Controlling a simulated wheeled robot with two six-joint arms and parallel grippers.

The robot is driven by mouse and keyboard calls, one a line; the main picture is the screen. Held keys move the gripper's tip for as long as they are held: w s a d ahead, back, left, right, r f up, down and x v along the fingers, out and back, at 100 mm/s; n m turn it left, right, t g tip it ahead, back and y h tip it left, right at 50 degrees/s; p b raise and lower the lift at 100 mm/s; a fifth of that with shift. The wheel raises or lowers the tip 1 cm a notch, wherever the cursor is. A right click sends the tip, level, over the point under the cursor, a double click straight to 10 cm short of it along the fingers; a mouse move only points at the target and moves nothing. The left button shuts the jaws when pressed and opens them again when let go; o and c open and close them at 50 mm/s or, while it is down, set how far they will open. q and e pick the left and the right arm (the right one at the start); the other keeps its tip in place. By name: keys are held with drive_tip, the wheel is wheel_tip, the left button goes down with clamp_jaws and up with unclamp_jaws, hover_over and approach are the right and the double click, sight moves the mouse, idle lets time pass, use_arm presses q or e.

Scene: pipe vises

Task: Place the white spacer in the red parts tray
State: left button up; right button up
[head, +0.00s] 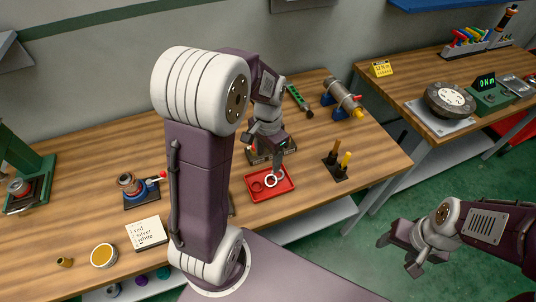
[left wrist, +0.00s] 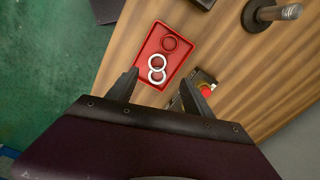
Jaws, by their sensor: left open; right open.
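The red parts tray (left wrist: 145,93) lies on the bench under my left gripper; it also shows in the head view (head: 254,196). In the left wrist view a dark red ring (left wrist: 163,43) and two pale rings touching or overlapping each other appear in the tray. One pale ring (left wrist: 150,62) is nearer the red ring, the other (left wrist: 149,77) nearer my fingers. Which one is the white spacer I cannot tell for sure. My left gripper (left wrist: 160,76) is open, its fingers apart on either side of the nearer pale ring. My right gripper (head: 412,258) is open and empty, off the bench.
A card reading red, silver, white (head: 147,233) lies on the bench at left. A black block with yellow-topped pegs (head: 338,170) stands right of the tray. A device with a red button (left wrist: 206,90) sits close beside the tray. A pipe vise (head: 130,185) stands at left.

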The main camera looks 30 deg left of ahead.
use_arm(q)
drive_tip(key=s+d+f+n+t, duration=0.1)
drive_tip(key=s+d+f+n, duration=0.2)
drive_tip(key=s, duration=0.5)
drive_tip(key=shift+d+n, duration=0.8)
drive_tip(key=shift+d, duration=0.1)
drive_tip(key=shift+s, duration=0.2)
